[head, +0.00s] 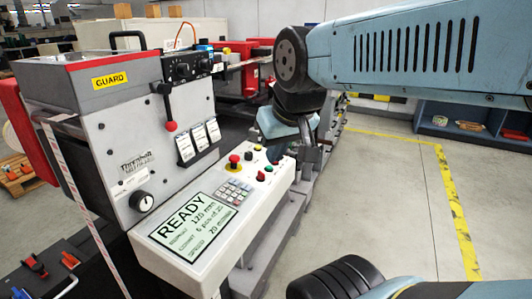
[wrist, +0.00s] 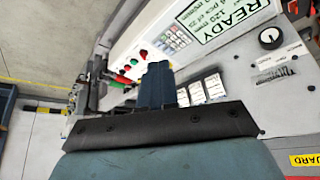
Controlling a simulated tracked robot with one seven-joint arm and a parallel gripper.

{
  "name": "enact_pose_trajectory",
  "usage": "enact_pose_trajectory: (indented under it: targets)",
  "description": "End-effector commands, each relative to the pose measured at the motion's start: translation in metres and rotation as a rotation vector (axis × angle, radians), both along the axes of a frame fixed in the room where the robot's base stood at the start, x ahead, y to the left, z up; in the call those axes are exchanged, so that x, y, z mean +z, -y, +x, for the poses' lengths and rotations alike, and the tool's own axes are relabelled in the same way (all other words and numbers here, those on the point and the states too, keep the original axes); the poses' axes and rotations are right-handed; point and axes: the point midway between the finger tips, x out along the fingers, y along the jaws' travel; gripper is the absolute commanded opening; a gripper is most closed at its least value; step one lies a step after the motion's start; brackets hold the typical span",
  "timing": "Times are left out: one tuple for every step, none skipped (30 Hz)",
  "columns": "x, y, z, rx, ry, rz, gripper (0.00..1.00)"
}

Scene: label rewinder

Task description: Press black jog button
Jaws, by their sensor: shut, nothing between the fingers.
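The control panel (head: 190,236) slopes out from the front of the grey machine, with several buttons at its far right end. A small dark button (head: 248,156) sits beside the red mushroom button (head: 234,159); I take it for the black jog button, though it is too small to be sure. My gripper (head: 277,155) is shut and empty, pointing down over the far right end of the panel. I cannot tell whether it touches anything. In the wrist view its fingers (wrist: 160,67) hide part of the panel beside the red and green buttons.
The panel also has a screen reading READY (head: 187,224) and a keypad (head: 233,192). A lever with a red knob (head: 171,126) and white label cards (head: 198,140) stand close behind the buttons. Open floor lies to the right, marked by yellow tape (head: 452,195).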

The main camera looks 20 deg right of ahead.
Motion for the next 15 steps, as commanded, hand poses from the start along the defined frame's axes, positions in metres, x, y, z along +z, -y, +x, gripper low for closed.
enact_pose_trajectory:
  targets:
    - [0.000,0.000,0.000,0.000,0.000,0.000,0.00]
    - [0.000,0.000,0.000,0.000,0.000,0.000,0.00]
    - [0.000,0.000,0.000,0.000,0.000,0.000,0.00]
    - [0.000,0.000,0.000,0.000,0.000,0.000,0.00]
    - [0.000,0.000,0.000,0.000,-0.001,0.001,0.00]
    - [0.000,0.000,0.001,-0.004,-0.003,0.007,0.00]
    - [0.000,-0.001,0.003,-0.009,-0.005,0.014,0.00]
    - [0.000,-0.001,0.004,-0.017,-0.008,0.025,0.00]
    - [0.000,-0.002,0.008,-0.031,-0.015,0.044,0.00]
    - [-0.001,-0.003,0.012,-0.044,-0.022,0.063,0.00]
    - [-0.001,0.000,0.016,-0.059,-0.030,0.086,0.00]
    - [-0.002,0.000,0.023,-0.086,-0.042,0.125,0.00]
    - [-0.003,0.000,0.029,-0.111,-0.052,0.157,0.00]
    - [-0.004,-0.001,0.036,-0.137,-0.061,0.193,0.00]
    - [-0.005,-0.002,0.046,-0.177,-0.074,0.242,0.00]
